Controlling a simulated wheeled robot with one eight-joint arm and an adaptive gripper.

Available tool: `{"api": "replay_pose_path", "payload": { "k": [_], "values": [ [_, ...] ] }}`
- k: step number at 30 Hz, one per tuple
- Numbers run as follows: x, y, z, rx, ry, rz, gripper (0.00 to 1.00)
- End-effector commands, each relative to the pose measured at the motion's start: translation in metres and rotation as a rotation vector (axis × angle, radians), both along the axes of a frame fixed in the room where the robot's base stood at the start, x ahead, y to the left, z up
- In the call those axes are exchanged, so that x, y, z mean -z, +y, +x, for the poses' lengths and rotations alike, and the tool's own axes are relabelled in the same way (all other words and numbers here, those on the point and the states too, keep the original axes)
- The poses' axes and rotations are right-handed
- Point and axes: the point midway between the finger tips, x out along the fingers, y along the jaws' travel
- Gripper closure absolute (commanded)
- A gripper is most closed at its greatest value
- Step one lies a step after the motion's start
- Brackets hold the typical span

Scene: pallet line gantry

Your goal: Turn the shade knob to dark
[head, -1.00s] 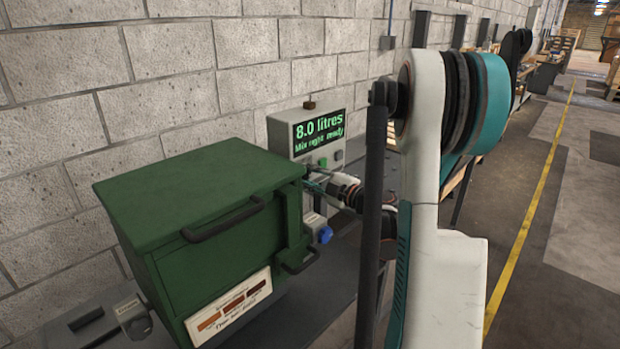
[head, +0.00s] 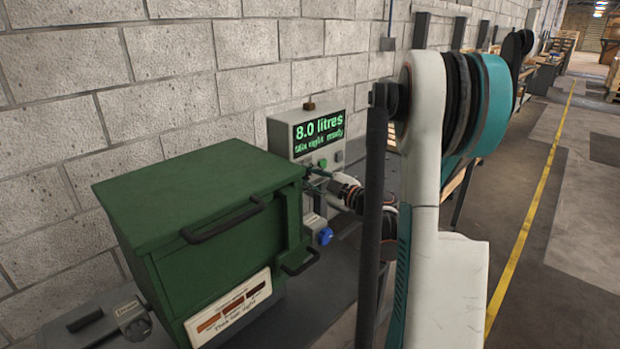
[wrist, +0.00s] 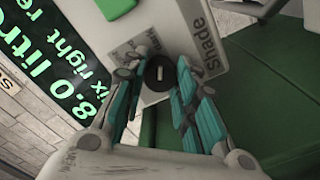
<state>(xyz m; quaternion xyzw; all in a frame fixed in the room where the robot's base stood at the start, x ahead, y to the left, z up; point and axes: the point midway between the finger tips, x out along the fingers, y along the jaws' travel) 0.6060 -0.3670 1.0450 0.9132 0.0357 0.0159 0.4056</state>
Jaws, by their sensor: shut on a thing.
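The shade knob (wrist: 160,73) is a small dark round knob with a white pointer mark, on a pale panel face (wrist: 176,25) in the wrist view. The word "Shade" is printed beside it, with a small label of setting words (wrist: 133,50) on the other side, partly covered by a finger. The pointer mark stands nearly upright in this view; I cannot tell surely which word it meets. My gripper (wrist: 160,78) is shut on the knob, a teal-padded finger on each side. In the head view my gripper (head: 314,180) is at the control box and hides the knob.
The control box (head: 280,137) has a screen (head: 319,133) reading "8.0 litres". A green lidded cabinet (head: 190,190) with dark handles stands close at its left. A blue knob (head: 325,236) is below my gripper. A block wall (head: 180,90) is behind.

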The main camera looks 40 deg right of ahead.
Motion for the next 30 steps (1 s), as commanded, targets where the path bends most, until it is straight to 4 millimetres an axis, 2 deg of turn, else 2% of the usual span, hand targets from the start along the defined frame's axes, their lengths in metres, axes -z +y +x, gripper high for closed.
{"api": "replay_pose_path", "payload": {
  "k": [1, 2, 4, 5, 17, 23, 30],
  "values": [
    [0.001, 0.000, 0.000, 0.000, 0.001, -0.001, 0.97],
    [0.001, 0.000, 0.000, 0.000, 0.001, -0.001, 0.71],
    [0.001, 0.000, 0.000, 0.000, 0.001, -0.001, 0.55],
    [0.001, 0.000, 0.000, 0.000, 0.001, -0.001, 0.52],
    [0.000, 0.000, -0.005, 0.000, 0.000, -0.001, 0.52],
    [0.000, -0.004, -0.034, 0.004, 0.000, -0.001, 0.52],
    [0.001, -0.008, -0.083, 0.004, 0.000, -0.001, 0.52]
  ]
}}
